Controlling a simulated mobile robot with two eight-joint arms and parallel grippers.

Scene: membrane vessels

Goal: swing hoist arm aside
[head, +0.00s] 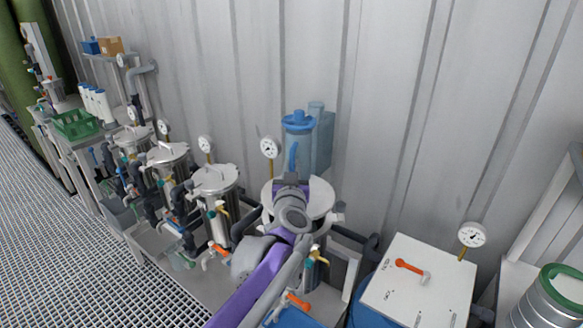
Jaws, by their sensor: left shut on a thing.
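My left gripper (291,188) is over the round steel lid (322,197) of the nearest membrane vessel, at the middle of the head view. My purple and grey left arm reaches up to it from the bottom. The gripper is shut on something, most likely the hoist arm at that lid. The fingertips and the gripped part are hidden by my wrist, so how the hoist arm lies cannot be told. A dial gauge (269,149) stands just behind the lid. My right gripper is not in view.
Several similar vessels, such as one with a steel lid (214,179), stand in a row to the left. A blue canister (298,135) is behind against the corrugated wall (400,100). A white box (420,280) with an orange handle stands right. Grating floor (60,250) is clear at left.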

